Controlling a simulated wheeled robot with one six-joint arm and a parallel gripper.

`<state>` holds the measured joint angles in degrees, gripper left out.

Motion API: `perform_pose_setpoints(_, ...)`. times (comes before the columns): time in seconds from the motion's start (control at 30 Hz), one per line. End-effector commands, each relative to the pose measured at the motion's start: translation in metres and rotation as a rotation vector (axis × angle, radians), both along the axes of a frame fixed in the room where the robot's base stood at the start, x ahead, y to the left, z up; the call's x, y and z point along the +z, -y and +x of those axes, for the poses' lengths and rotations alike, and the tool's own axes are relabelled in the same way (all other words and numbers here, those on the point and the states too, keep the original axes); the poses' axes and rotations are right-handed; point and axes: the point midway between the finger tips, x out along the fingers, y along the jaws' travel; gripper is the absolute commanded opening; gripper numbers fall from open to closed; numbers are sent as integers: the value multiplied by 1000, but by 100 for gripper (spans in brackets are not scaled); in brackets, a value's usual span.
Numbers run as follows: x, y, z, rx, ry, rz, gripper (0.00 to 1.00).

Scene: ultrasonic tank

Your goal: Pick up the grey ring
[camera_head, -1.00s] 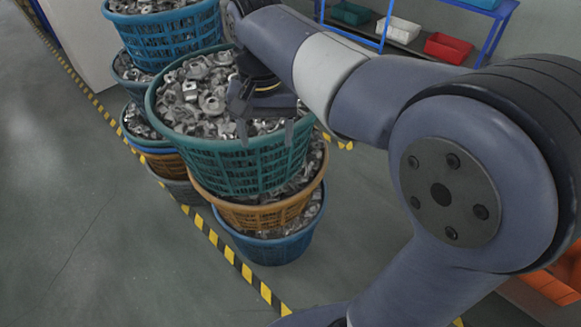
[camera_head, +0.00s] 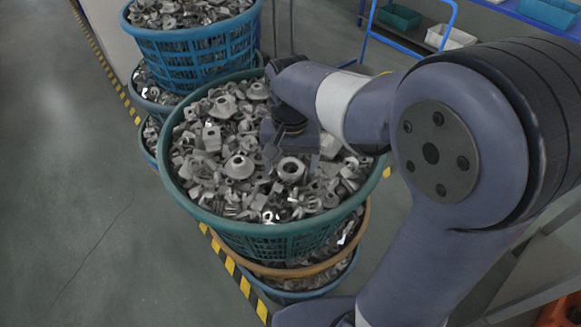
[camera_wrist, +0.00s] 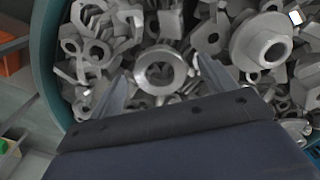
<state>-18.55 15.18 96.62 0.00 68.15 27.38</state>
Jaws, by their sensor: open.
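The grey ring (camera_wrist: 160,50) lies on top of the heap of metal parts, its round hole facing up. In the wrist view it is between the two fingers of my open gripper (camera_wrist: 162,70), around the level of the fingertips. In the head view the ring (camera_head: 291,179) shows just in front of my gripper (camera_head: 290,152), low over the heap. I cannot tell whether the fingers touch the ring. The teal basket (camera_head: 262,235) holds the heap and stands on other stacked baskets.
Flanged and angular metal parts crowd around the ring, including a large flanged piece (camera_wrist: 262,42). The basket rim (camera_wrist: 42,60) is left in the wrist view. A blue basket (camera_head: 205,58) of parts stands behind. Yellow-black floor tape (camera_head: 240,280) runs past the stack; open floor lies left.

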Motion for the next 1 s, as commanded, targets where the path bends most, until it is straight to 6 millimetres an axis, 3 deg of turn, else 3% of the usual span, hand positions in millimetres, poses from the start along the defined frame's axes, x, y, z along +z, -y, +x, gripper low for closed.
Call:
perform_pose_setpoints(0.1,0,0,0,0,0,0,78)
perform_pose_setpoints(0.7,0,0,0,0,0,0,30)
perform_pose_setpoints(1.0,7,0,1,0,1,1,30)
